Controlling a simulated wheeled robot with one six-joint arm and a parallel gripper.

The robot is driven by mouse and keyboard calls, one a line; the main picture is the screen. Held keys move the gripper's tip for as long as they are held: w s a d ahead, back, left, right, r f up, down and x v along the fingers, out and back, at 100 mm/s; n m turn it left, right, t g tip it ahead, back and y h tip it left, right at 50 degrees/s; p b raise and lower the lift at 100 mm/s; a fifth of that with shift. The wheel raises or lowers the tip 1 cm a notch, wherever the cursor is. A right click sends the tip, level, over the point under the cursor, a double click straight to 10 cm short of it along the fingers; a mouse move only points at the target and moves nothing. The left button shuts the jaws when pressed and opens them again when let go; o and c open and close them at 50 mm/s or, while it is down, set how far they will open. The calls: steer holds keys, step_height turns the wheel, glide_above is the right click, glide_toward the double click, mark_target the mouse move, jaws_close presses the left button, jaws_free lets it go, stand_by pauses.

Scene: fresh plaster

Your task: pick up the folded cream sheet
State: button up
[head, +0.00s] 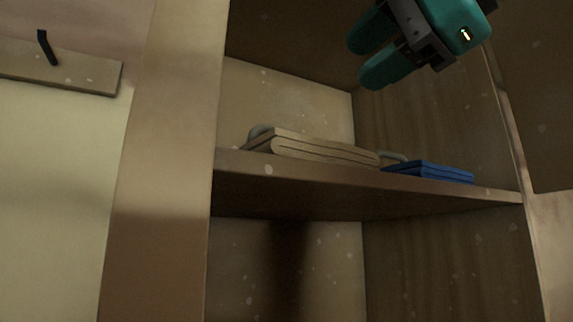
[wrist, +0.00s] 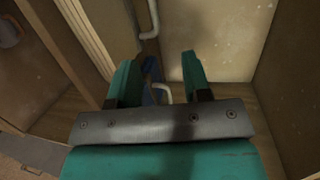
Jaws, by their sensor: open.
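The folded cream sheet (head: 325,149) lies flat on the cupboard shelf in the head view, its folded edge facing out. A pale layered edge (wrist: 88,30) at the upper left of the wrist view looks like part of it, but I cannot be sure. My gripper (head: 362,62) is above the shelf, up and to the right of the sheet, and apart from it. In the wrist view its teal fingers (wrist: 159,60) stand apart with nothing held between them.
A folded blue cloth (head: 442,173) lies right of the sheet on the shelf (head: 300,187). Grey curved bars (head: 259,131) show behind and beside the sheet. The cupboard's side wall (head: 425,110) is on the right; a black hook (head: 46,47) is at far left.

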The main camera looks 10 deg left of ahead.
steer(key=p+x, duration=0.3)
steer(key=x, duration=0.7)
steer(key=shift+a+p, duration=0.2)
steer(key=shift+p, duration=0.1)
steer(key=p+x, duration=0.1)
steer(key=x, duration=0.1)
steer(key=f+p+x, duration=0.1)
steer(key=p+x, duration=0.1)
steer(key=x, duration=0.1)
steer(key=shift+w, duration=0.1)
steer(key=shift+w+a+f, duration=0.1)
steer(key=shift+a, duration=0.05)
jaws_close()
